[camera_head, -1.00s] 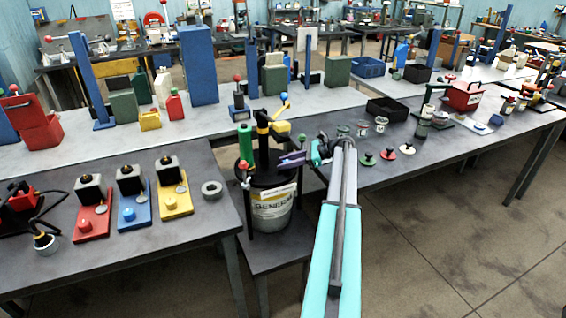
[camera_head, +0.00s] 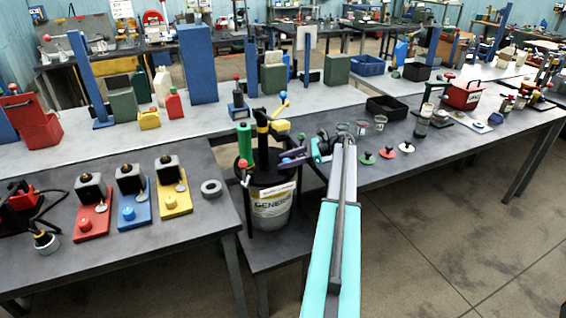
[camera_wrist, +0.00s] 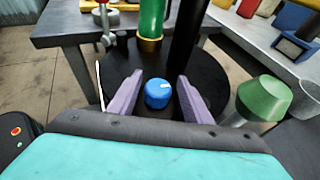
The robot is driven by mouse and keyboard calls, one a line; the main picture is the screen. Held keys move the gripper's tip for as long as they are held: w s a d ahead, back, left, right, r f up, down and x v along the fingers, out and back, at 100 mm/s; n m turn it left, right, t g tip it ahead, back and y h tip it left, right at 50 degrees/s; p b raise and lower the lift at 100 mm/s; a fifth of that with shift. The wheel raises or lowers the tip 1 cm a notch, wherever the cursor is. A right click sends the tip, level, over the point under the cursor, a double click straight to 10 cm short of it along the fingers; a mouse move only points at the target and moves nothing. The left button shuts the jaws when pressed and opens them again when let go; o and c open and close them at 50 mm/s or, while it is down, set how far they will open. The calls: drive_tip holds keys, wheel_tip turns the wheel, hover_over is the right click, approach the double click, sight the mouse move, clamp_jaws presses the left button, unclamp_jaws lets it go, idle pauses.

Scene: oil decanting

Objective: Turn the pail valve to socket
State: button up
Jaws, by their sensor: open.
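The pail (camera_head: 271,208) stands on a low stand between the benches, with a dark round lid, a black post and a green cylinder (camera_head: 244,143) on top. In the wrist view a round blue knob (camera_wrist: 158,94) with a white mark on its top shows over the dark lid (camera_wrist: 130,66). My gripper (camera_wrist: 158,88) is open, its two purple fingers on either side of the knob, with gaps visible on both sides. In the head view my gripper (camera_head: 293,158) is at the right side of the pail top. I cannot clearly make out the knob there.
A green tapered cap (camera_wrist: 265,97) stands close right of my fingers in the wrist view. Red, blue and yellow valve blocks (camera_head: 131,203) are on the left bench. Several small items line the right bench.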

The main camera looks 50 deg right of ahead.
drive_tip(key=shift+s+d+r, duration=0.1)
drive_tip(key=shift+s+d, duration=0.3)
drive_tip(key=shift+d, duration=0.05)
drive_tip(key=b+v, duration=0.2)
drive_tip(key=v, duration=1)
drive_tip(key=shift+s+r+b, duration=0.25)
drive_tip(key=shift+r+b, duration=0.05)
drive_tip(key=shift+b, duration=0.1)
drive_tip(key=shift+r, duration=0.1)
